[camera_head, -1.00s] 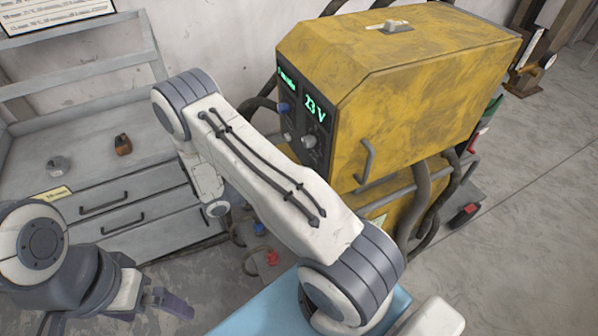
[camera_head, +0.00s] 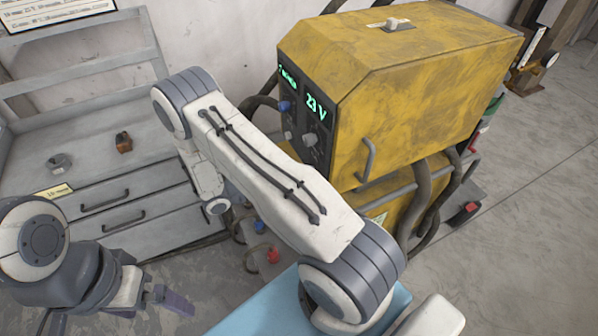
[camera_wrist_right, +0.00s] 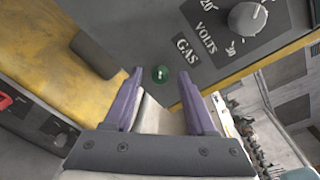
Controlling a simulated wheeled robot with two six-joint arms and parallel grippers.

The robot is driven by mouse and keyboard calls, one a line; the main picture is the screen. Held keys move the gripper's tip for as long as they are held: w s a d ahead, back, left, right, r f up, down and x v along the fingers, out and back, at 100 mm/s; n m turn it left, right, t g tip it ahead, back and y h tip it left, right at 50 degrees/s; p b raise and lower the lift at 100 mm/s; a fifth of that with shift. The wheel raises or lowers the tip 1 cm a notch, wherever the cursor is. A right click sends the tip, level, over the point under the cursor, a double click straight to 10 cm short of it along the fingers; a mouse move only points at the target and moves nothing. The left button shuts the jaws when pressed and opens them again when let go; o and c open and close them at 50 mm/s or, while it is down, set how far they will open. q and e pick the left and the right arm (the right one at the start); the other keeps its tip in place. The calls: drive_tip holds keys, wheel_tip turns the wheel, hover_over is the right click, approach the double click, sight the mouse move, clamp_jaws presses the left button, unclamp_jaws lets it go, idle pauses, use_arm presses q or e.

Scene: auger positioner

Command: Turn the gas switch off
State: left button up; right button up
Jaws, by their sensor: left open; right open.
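In the right wrist view my right gripper (camera_wrist_right: 161,82) is open. Its purple fingers stand either side of the switch in the picture, with nothing between them; contact with the panel cannot be told. In the head view my right arm hides this gripper and the switch. My left gripper (camera_head: 160,298) is open and empty at the lower left.
A volts knob (camera_wrist_right: 247,18) sits near the switch. The machine's panel shows a green "23 V" display (camera_head: 316,107). A grey drawer cabinet (camera_head: 105,170) with two small objects on top stands at the left. Hoses hang around the machine. Open floor lies at the right.

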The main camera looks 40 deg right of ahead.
drive_tip(key=b+v, duration=0.3)
drive_tip(key=v, duration=0.7)
drive_tip(key=shift+a, duration=0.2)
drive_tip(key=s+a+r+m+t+y, duration=0.2)
drive_tip(key=s+a+r+m+y, duration=0.4)
drive_tip(key=s+a+m+y, duration=0.2)
drive_tip(key=s+a+r+m+t+y, duration=0.2)
drive_tip(key=s+a+r+m+y, duration=0.4)
drive_tip(key=s+a+m+y, duration=0.3)
drive_tip(key=s+a, duration=0.1)
drive_tip(key=a, duration=0.2)
drive_tip(key=shift+s+a, duration=0.35)
drive_tip(key=shift+s, duration=0.05)
